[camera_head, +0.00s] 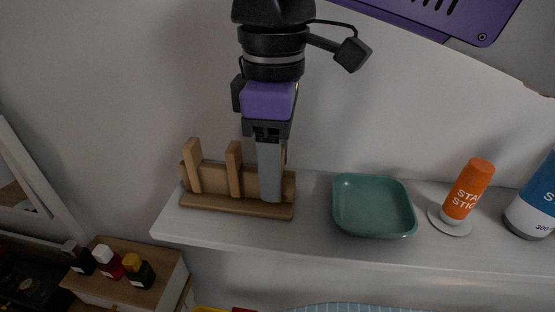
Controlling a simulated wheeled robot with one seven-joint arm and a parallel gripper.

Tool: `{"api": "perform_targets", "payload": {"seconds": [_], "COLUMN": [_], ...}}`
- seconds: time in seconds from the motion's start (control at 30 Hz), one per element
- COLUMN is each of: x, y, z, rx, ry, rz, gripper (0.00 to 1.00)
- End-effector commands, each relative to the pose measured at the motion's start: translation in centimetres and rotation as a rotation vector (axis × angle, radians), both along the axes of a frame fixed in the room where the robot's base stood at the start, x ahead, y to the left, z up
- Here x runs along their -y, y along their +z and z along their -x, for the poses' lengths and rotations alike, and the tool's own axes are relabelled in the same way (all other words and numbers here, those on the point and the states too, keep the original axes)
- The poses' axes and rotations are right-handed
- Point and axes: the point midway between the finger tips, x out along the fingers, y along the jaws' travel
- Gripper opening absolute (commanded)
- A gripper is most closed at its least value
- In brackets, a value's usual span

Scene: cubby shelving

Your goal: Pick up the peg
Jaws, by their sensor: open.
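A light wooden rack (237,208) stands near the left end of the grey shelf. Upright wooden pegs rise from it: one at the left (193,166), one in the middle (234,168), and a third at the right (284,153), mostly hidden behind my gripper. My gripper (271,197) points down at the right end of the rack, with its grey finger in front of the right peg. The fingers line up in this view, so the gap between them is hidden. The jaws are open. I cannot tell whether they touch the peg or surround it.
On the shelf (300,232), a teal square dish (373,205) sits right of the rack. Further right are an orange stick (468,190) on a round white base and a blue-and-white container (535,205). Small bottles (105,261) stand on a lower box at left.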

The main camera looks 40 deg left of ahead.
Motion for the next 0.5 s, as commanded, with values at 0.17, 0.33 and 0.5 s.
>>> {"api": "perform_targets", "payload": {"seconds": [0.17, 0.33, 0.5], "x": [0.0, 0.0, 0.0], "y": [-1.6, -1.7, -1.7], "z": [0.0, 0.0, 0.0], "rx": [-0.001, -0.001, -0.001], "ry": [0.0, 0.0, 0.0], "rz": [0.001, 0.0, -0.001], "gripper": [0.54, 0.54, 0.34]}}
